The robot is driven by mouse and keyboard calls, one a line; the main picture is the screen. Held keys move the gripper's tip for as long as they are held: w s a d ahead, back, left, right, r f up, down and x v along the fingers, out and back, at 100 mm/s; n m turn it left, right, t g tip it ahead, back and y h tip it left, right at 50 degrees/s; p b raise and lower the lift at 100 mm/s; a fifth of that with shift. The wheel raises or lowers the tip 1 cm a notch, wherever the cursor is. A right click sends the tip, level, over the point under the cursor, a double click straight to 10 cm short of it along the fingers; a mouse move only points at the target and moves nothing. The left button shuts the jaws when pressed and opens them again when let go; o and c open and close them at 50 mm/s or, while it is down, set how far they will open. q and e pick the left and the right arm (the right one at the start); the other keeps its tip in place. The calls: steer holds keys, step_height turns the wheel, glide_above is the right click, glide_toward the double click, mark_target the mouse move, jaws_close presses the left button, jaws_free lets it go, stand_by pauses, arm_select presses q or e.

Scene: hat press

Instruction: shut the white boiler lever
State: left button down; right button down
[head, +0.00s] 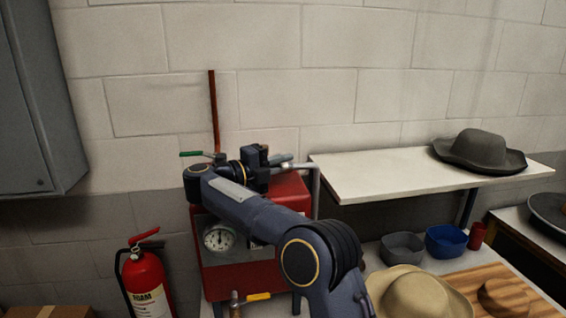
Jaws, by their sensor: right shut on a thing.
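The red boiler (292,192) stands against the wall with a round gauge (218,237) on its front. The white lever (301,165) shows at the boiler's top right, beside a grey pipe, and points to the right. My right gripper (281,161) is at the lever's near end and is shut on it; its fingers and my forearm hide the lever's pivot and much of the boiler. My left gripper is not in view.
A green lever (191,154) is left of my right gripper, and a yellow-handled one (259,297) is low in front. A white shelf (390,172) with a grey hat (478,150) is at right. A fire extinguisher (146,280) stands at left.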

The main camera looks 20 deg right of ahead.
steer(key=c, duration=1.5)
jaws_free()
steer(key=shift+a, duration=0.1)
steer(key=shift+a+f, duration=0.1)
steer(key=shift+a, duration=0.15)
steer(key=a+b, duration=0.1)
steer(key=a, duration=0.2)
steer(key=s+a+b, duration=0.1)
steer(key=a, duration=0.3)
steer(key=shift+s, duration=0.2)
